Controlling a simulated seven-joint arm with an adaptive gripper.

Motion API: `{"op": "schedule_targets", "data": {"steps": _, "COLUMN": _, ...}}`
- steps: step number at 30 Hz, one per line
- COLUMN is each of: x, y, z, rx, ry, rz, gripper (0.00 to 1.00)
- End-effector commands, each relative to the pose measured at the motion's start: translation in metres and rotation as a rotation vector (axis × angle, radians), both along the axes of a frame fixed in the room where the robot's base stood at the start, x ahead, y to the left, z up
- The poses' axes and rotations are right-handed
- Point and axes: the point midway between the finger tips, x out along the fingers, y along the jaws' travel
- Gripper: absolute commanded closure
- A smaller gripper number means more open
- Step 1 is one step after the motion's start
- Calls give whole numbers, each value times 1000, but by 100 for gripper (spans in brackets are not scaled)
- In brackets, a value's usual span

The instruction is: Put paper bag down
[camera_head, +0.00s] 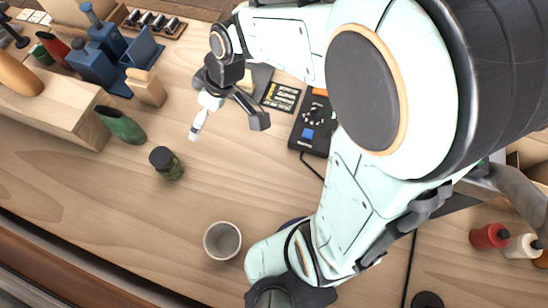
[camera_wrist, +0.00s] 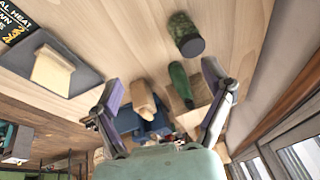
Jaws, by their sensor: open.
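A small tan paper bag (camera_head: 245,82) rests on a dark flat slab (camera_head: 263,76) in the head view, partly hidden by my gripper. In the wrist view this tan bag (camera_wrist: 52,72) lies at the left on the slab (camera_wrist: 88,78), clear of both fingers. Another tan, bag-like object (camera_head: 146,88) stands on the table at the left, beside blue fixtures; it also shows in the wrist view (camera_wrist: 143,98). My gripper (camera_head: 229,122) is open, with its fingers wide apart above the table. Nothing is held between the fingers in the wrist view (camera_wrist: 165,80).
A dark-lidded jar (camera_head: 166,163) and a white cup (camera_head: 222,241) stand on the table. A green bottle-like object (camera_head: 121,125) lies by a wooden block (camera_head: 60,108). A black device (camera_head: 311,125) with a cable is right of my gripper.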

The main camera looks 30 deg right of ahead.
Motion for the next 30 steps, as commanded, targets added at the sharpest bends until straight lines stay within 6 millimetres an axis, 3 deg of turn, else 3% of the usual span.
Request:
{"op": "schedule_targets", "data": {"steps": 3, "x": -63, "y": -25, "z": 25, "rx": -119, "ry": 111, "rz": -190, "gripper": 20}}
{"op": "schedule_targets", "data": {"steps": 6, "x": -109, "y": -41, "z": 35, "rx": -176, "ry": 194, "rz": -348, "gripper": 20}}
{"op": "schedule_targets", "data": {"steps": 10, "x": -147, "y": -52, "z": 39, "rx": -208, "ry": 262, "rz": -485, "gripper": 20}}
{"op": "schedule_targets", "data": {"steps": 15, "x": -162, "y": -56, "z": 40, "rx": -219, "ry": 294, "rz": -544, "gripper": 20}}
{"op": "schedule_targets", "data": {"steps": 30, "x": -161, "y": -56, "z": 41, "rx": -218, "ry": 293, "rz": -540, "gripper": 20}}
